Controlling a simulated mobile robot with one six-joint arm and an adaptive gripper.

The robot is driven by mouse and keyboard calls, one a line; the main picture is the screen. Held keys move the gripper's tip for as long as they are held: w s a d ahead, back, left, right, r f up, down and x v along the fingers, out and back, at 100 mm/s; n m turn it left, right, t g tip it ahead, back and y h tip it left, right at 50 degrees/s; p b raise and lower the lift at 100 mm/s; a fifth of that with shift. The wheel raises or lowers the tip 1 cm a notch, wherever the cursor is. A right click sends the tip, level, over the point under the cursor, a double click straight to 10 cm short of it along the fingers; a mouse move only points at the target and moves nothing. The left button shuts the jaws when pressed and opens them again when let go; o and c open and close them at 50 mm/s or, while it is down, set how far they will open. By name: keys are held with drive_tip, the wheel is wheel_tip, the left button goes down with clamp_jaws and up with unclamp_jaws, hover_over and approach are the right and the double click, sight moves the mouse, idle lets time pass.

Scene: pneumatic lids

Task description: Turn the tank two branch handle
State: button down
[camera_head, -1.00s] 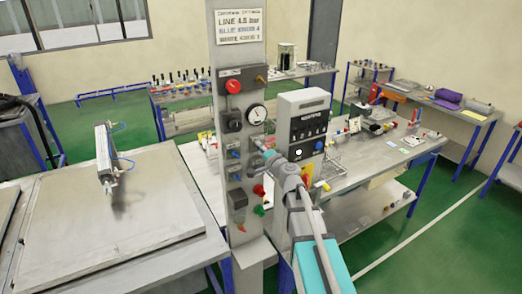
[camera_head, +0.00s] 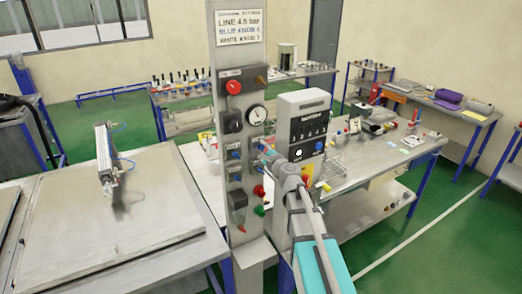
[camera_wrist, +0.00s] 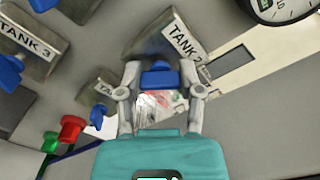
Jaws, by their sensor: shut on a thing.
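The tank two branch handle (camera_wrist: 160,76) is a small blue lever on a grey valve block, with the label TANK 2 (camera_wrist: 184,42) beside it in the wrist view. My gripper (camera_wrist: 160,92) has its two pale fingers on either side of the blue lever and is shut on it. In the head view my gripper (camera_head: 268,152) reaches the right side of the grey panel column (camera_head: 240,60), below the round gauge (camera_head: 257,115). The handle is largely hidden by my gripper there. The lever's exact angle is hard to tell.
A TANK 3 valve with a blue handle (camera_wrist: 11,72) is at left in the wrist view, with red (camera_wrist: 72,128) and green (camera_wrist: 50,142) fittings lower. A grey control box (camera_head: 308,125) stands close to the right of the column. A bench (camera_head: 150,220) lies left.

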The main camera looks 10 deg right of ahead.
drive_tip(key=shift+m, duration=0.8)
drive_tip(key=shift+c, duration=1.2)
unclamp_jaws()
drive_tip(key=v, duration=1.2)
